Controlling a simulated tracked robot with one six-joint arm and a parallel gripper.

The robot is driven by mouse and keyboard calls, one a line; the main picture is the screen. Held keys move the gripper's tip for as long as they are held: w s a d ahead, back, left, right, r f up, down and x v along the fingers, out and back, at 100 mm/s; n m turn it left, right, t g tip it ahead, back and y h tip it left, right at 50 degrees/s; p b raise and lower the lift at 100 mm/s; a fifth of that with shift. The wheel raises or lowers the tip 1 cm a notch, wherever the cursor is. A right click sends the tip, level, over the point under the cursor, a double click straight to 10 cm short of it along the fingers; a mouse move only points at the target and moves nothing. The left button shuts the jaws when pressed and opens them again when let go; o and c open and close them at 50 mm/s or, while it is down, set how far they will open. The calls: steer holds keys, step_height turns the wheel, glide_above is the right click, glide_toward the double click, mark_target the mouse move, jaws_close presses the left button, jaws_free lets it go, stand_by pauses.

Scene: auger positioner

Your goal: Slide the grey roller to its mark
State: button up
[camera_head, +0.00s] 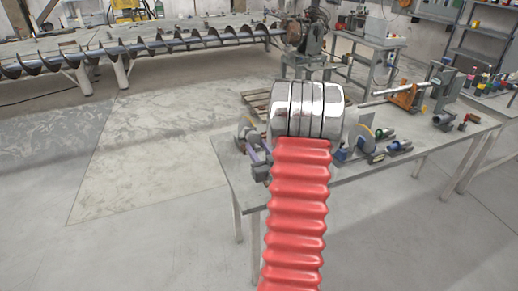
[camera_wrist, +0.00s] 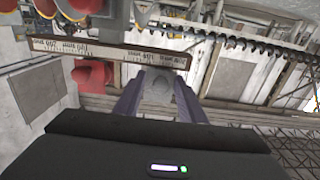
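In the wrist view, a round grey part that looks like the grey roller (camera_wrist: 157,88) shows between the two purple fingers of my gripper (camera_wrist: 159,80). The fingers stand apart on either side of it. I cannot tell whether they touch it. A long strip with scale markings (camera_wrist: 112,50) crosses just beyond the fingertips. In the head view, my purple gripper (camera_head: 258,155) shows at the table's left end, beside a rounded grey part (camera_head: 246,130) that may be the roller. My red and chrome arm hides much of this area. I cannot make out which mark is the roller's.
The grey table (camera_head: 410,150) also carries blue-based fixtures (camera_head: 360,148), an orange bracket (camera_head: 408,98) and a grey upright (camera_head: 441,86). A long auger (camera_head: 150,47) lies on supports at the back left. The floor at the left (camera_head: 150,150) is clear.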

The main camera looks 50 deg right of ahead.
jaws_close()
stand_by(0.4)
